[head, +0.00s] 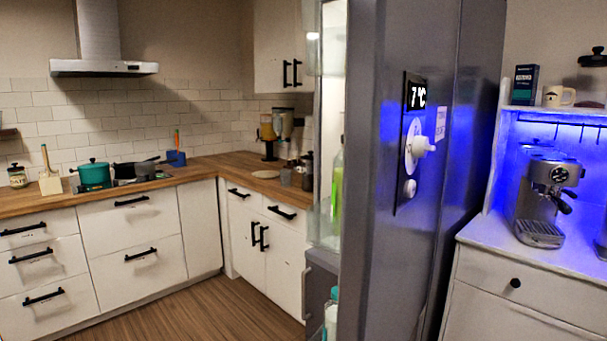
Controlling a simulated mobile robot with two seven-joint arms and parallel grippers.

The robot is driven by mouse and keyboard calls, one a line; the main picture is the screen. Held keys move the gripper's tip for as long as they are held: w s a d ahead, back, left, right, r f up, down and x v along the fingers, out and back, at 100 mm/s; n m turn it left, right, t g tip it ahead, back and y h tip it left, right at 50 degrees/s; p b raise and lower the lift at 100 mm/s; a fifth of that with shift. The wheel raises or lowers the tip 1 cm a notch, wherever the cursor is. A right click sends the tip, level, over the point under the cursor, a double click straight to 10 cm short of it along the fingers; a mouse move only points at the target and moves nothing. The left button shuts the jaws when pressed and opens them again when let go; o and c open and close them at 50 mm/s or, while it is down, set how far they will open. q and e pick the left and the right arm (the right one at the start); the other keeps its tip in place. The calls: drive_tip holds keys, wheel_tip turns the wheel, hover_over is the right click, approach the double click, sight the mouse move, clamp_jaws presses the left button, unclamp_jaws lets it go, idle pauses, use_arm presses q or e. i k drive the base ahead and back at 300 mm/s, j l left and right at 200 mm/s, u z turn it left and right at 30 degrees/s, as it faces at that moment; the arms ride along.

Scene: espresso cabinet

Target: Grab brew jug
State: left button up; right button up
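Neither of my grippers is in view.
An espresso machine (545,195) stands on the white cabinet's top (490,238) under blue light. A grey fridge (400,200) with its door standing open fills the middle. A wooden counter (215,167) holds a teal pot (94,174). The wood floor (190,312) is clear at left.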

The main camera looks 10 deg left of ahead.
sight(307, 185)
drive_tip(key=i+j, duration=0.2)
drive_tip(key=j, duration=0.15)
drive_tip(key=i+j, duration=0.15)
drive_tip(key=j, duration=0.15)
drive_tip(key=i+j, duration=0.2)
drive_tip(key=j, duration=0.15)
drive_tip(key=i+j+z, duration=0.1)
drive_tip(key=j, duration=0.25)
drive_tip(key=i+j, duration=0.2)
drive_tip(key=j, duration=0.15)
drive_tip(key=i+j+z, duration=0.5)
drive_tip(key=z, duration=0.2)
drive_tip(key=i+j+z, duration=0.1)
drive_tip(key=j+z, duration=0.25)
drive_tip(key=i+j+z, duration=0.1)
drive_tip(key=j+z, duration=0.3)
drive_tip(key=i+j+z, duration=0.1)
drive_tip(key=j+z, duration=0.25)
